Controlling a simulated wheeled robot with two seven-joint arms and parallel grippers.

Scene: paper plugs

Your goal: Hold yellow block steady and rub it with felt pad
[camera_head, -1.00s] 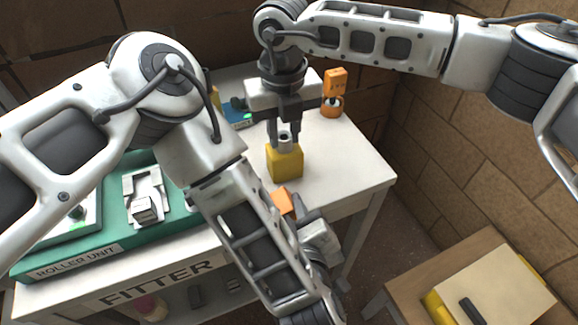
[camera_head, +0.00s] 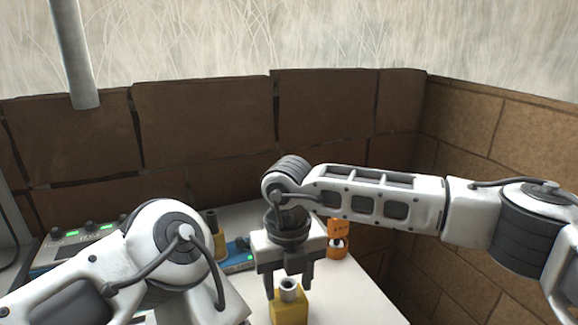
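The yellow block (camera_head: 289,310) stands on the white table at the bottom edge of the picture, its lower part cut off. A grey metal tube (camera_head: 288,291) stands up from its top. My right gripper (camera_head: 288,288) points down over the block. Its two fingers stand apart on either side of the tube, with gaps showing, so it looks open. My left arm (camera_head: 170,240) shows at the lower left, but its gripper is below the picture. I cannot see the felt pad.
An orange figure-like item (camera_head: 337,240) stands behind the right gripper. A blue device (camera_head: 238,256) and a yellowish cylinder (camera_head: 215,235) stand at the back left. A grey control box (camera_head: 78,240) is at far left. Brown stone walls (camera_head: 205,120) close off the back and right.

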